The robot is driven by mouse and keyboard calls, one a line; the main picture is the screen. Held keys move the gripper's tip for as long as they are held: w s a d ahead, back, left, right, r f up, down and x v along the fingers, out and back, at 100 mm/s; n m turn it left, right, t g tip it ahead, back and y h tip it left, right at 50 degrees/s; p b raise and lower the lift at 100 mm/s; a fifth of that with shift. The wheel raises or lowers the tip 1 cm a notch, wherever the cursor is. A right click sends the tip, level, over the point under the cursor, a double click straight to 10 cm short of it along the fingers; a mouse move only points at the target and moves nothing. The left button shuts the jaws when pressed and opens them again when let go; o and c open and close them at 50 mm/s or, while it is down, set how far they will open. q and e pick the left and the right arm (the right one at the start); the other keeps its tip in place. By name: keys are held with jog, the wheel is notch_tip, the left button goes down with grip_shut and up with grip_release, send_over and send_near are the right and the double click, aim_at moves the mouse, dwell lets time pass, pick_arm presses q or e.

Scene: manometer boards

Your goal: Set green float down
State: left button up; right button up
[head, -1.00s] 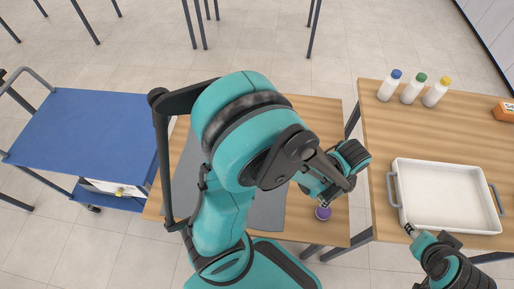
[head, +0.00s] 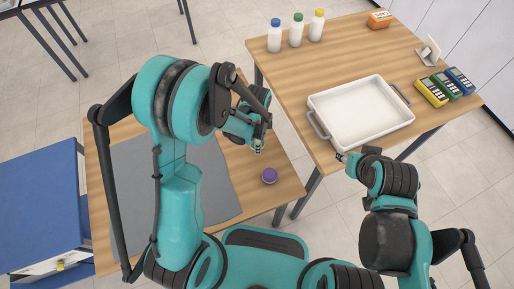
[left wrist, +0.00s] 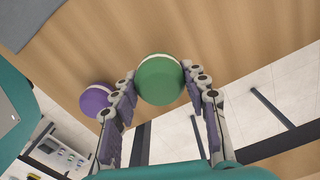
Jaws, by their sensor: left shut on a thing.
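The green float (left wrist: 160,80), a green ball with a pale band, sits between the fingertips of my left gripper (left wrist: 160,88) in the left wrist view. My left gripper is shut on it, over the wooden table's edge area. Whether the float touches the wood cannot be told. In the head view my left gripper (head: 258,148) hides the green float. A purple float (head: 269,175) stands on the table close by, and it also shows left of the green one in the left wrist view (left wrist: 95,100). My right gripper (head: 341,157) is beside the white tray; its fingers are too small to read.
A grey mat (head: 215,180) covers much of the near table (head: 285,180). The right table holds a white tray (head: 360,112), several capped bottles (head: 296,32), an orange box (head: 380,19) and coloured handheld meters (head: 446,86). A blue cart (head: 40,200) stands at left.

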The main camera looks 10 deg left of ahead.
pick_arm(q)
notch_tip(320, 180, down, 4)
jog(key=shift+w+f+b, duration=0.1)
jog(key=shift+b, duration=0.7)
jog(key=o, duration=1)
jog(key=shift+f, duration=0.1)
jog(key=shift+o, duration=0.2)
